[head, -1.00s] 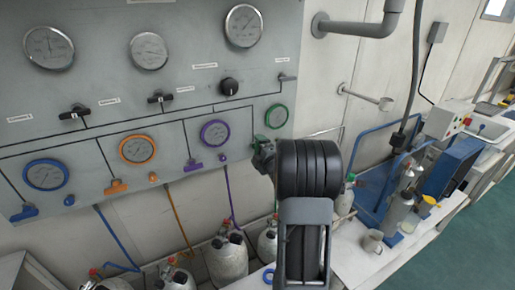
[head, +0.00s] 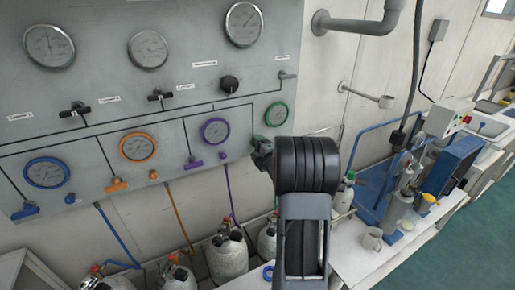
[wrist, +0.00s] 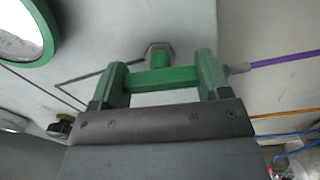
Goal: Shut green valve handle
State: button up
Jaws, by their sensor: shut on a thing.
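The green valve handle (wrist: 158,78) shows in the wrist view as a green crossbar on a short stem in front of a grey hex nut on the panel. My gripper (head: 262,150) is at the panel just below the green-ringed gauge (head: 277,115) and is shut on the handle. In the head view, my wrist and gripper hide most of the handle. The green gauge ring also shows at the top left of the wrist view (wrist: 47,40). I cannot tell the handle's exact turn angle.
Blue (head: 24,211), orange (head: 116,185) and purple (head: 193,163) valve handles sit to the left on the panel (head: 100,20). Grey cylinders (head: 226,258) stand below. A grey pipe (head: 350,27) and a blue frame (head: 375,185) are to the right.

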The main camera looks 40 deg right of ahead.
jog(key=shift+f+m+b, duration=0.1)
jog(key=shift+m+b, duration=0.2)
jog(key=shift+b, duration=0.05)
jog(key=shift+m+b, duration=0.9)
jog(key=shift+m, duration=0.1)
jog(key=m+b, duration=0.2)
jog(key=m, duration=0.7)
jog(key=shift+m+p, duration=0.3)
jog(key=shift+m, duration=1.9)
jog(key=o, duration=0.9)
jog(key=shift+s, duration=0.1)
